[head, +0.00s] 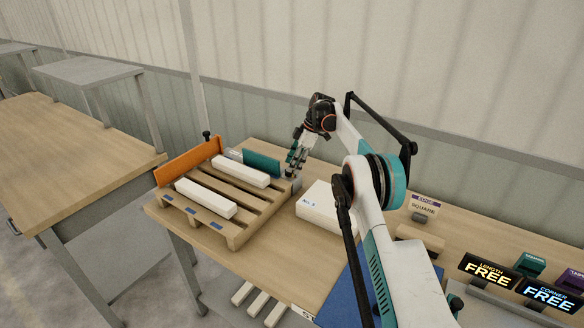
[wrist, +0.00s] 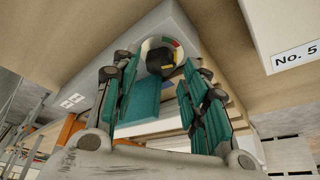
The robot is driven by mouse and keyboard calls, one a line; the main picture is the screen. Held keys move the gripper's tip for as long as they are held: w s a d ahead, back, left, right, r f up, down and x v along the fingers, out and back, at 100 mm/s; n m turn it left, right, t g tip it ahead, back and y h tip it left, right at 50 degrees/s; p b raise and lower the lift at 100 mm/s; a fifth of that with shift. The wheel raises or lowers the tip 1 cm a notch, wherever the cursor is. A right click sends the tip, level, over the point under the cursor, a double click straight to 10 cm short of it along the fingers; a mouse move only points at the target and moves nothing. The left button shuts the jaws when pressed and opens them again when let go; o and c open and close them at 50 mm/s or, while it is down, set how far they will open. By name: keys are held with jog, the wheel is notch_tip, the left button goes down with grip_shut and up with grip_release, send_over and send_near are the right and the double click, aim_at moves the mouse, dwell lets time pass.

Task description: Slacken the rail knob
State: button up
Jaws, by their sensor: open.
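In the wrist view a dark round knob (wrist: 160,61) sits on a pale round dial with red, green and yellow marks, at the end of a grey rail (wrist: 125,45). My gripper (wrist: 158,70) is open, with its teal-padded fingers on either side of the knob's line; I cannot tell whether they touch it. In the head view my gripper (head: 293,167) points down at the pallet's back right corner, and the knob there is not clear. A teal fence plate (head: 262,163) stands just left of the gripper.
A wooden pallet (head: 237,237) holds two white bars (head: 205,198), with an orange fence (head: 188,161) at its left. A white box (head: 325,212) marked No. 5 stands right of it. Signs reading FREE (head: 490,270) are at the far right. Bare bench shows in front.

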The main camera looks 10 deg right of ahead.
jog(key=v, duration=0.9)
jog(key=shift+r, duration=0.25)
